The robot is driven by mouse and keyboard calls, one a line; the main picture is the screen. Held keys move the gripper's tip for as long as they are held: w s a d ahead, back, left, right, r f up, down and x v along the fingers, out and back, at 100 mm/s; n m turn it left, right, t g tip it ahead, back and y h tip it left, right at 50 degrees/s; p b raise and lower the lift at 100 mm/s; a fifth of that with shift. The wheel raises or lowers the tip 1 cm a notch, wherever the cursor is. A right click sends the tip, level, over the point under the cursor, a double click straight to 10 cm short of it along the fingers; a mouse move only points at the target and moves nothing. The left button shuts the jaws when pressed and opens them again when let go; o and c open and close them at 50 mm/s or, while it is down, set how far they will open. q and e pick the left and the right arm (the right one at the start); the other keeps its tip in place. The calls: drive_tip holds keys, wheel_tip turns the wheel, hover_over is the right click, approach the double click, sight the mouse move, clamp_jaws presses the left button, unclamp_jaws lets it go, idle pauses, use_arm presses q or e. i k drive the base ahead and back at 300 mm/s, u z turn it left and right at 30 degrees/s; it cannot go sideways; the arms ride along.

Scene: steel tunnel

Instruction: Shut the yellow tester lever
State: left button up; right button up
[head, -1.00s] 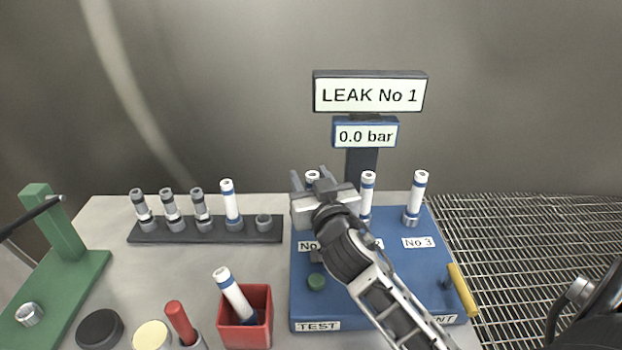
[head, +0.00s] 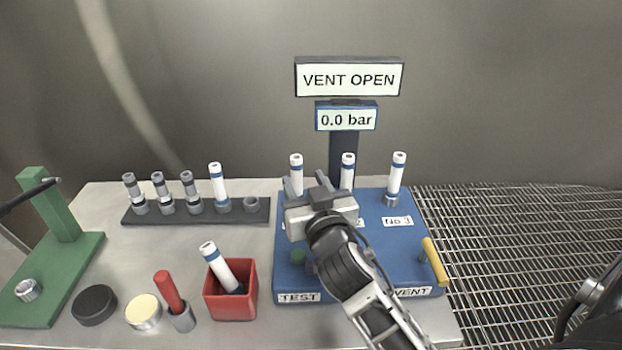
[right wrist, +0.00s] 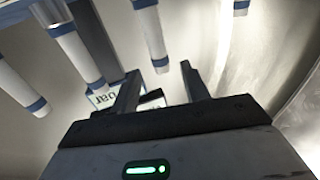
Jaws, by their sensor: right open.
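The yellow lever (head: 435,262) sits at the right side of the blue tester (head: 420,212), above the VENT label. It leans a little along the tester's right edge, and nothing touches it. My right gripper (head: 308,185) is open and empty over the tester's left and middle part, left of the lever and apart from it. Its arm hides part of the tester. In the right wrist view its two fingers (right wrist: 160,88) stand apart, with white and blue tubes beyond them and the lever out of sight. The tester's sign (head: 349,78) reads VENT OPEN and its gauge (head: 346,117) reads 0.0 bar.
Several white tubes, such as the one at No 3 (head: 397,175), stand upright on the tester. A dark rack (head: 125,215), a red box (head: 230,312) with a tube and a green stand (head: 60,270) are at left. A metal grating (head: 500,250) lies at right.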

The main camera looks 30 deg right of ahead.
sight(429, 251)
drive_tip(key=k, duration=1)
